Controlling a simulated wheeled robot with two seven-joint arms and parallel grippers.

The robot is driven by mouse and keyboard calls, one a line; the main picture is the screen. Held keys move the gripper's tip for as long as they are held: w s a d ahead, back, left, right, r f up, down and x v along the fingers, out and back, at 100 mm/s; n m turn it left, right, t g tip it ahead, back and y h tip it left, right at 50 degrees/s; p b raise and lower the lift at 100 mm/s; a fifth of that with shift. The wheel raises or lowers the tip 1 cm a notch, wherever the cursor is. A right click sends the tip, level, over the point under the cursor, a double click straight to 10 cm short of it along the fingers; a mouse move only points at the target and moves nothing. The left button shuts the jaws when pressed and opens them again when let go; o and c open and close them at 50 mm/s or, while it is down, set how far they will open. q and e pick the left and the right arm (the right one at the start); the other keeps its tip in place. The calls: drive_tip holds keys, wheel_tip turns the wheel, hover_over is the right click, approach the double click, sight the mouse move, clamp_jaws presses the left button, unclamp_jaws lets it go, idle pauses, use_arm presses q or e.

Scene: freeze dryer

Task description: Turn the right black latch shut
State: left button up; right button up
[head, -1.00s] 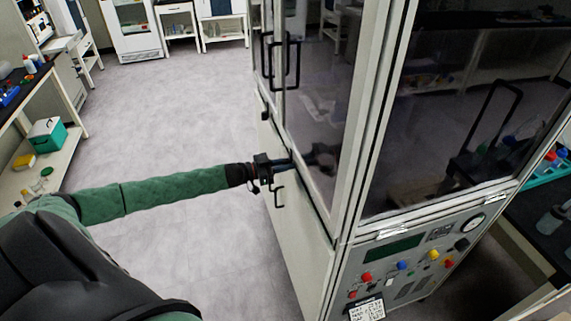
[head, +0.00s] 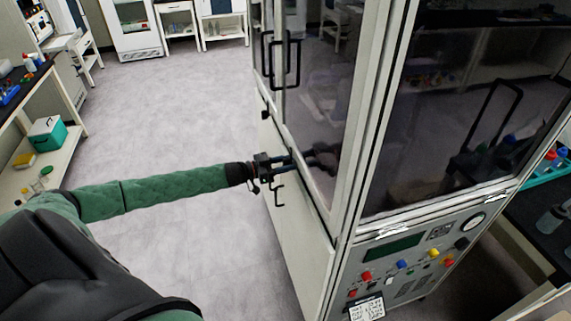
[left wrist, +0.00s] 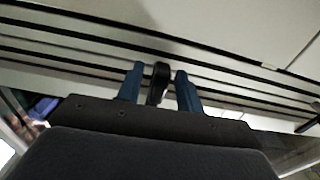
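My left gripper (head: 285,163) is at the side face of the tall freeze dryer, at the lower edge of its glass door. In the left wrist view, the right black latch (left wrist: 159,81) stands between the two blue fingers of my left gripper (left wrist: 158,87). The fingers are spread, one on each side of the latch, with narrow gaps. Firm contact cannot be told. In the head view the gripper hides this latch. Another black latch (head: 264,111) is farther back on the same face. My right gripper is not in view.
Black door handles (head: 292,64) stick out above the gripper, and a small black handle (head: 279,195) is just below it. The control panel (head: 405,262) is on the front face. The floor (head: 180,110) left of the dryer is clear.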

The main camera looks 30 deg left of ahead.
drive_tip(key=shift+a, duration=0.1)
